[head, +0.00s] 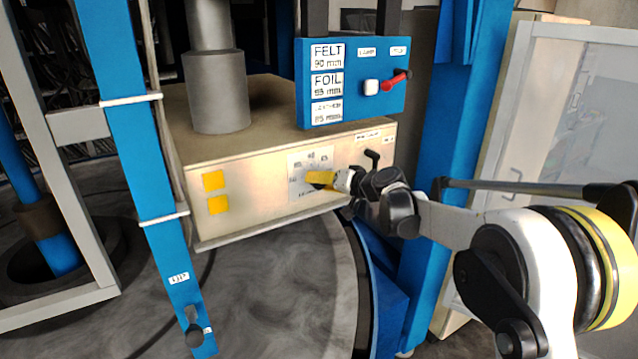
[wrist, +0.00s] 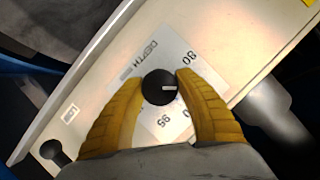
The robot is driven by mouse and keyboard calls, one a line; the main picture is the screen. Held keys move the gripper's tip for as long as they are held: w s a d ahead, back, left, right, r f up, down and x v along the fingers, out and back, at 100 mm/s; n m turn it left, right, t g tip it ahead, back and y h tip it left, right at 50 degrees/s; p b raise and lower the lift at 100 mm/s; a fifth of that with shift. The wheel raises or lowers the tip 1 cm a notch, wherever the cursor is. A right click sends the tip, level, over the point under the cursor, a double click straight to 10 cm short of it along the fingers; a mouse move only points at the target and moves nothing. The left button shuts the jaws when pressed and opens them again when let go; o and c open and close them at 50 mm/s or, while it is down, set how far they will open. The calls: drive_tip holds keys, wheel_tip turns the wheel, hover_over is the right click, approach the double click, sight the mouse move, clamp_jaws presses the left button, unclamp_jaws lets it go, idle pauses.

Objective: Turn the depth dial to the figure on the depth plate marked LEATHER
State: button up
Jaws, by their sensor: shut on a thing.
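The depth dial is a round black knob (wrist: 158,87) with a white pointer mark. In the wrist view the mark points right, toward my right finger. The scale also shows in the head view (head: 297,164). My yellow-fingered gripper (wrist: 161,82) is shut on the dial, one finger on each side; it also shows in the head view (head: 320,178). The depth plate (head: 327,84) lists FELT 90 mm, FOIL apparently 95 mm, and a blurred lowest line, apparently LEATHER 85 mm.
The dial is on the front of a beige box (head: 250,190) with two yellow squares (head: 214,181) at left. A black lever (head: 372,158) stands right of the dial. Blue posts flank the box.

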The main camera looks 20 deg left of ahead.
drive_tip(key=o, duration=1.2)
drive_tip(key=v, duration=1.2)
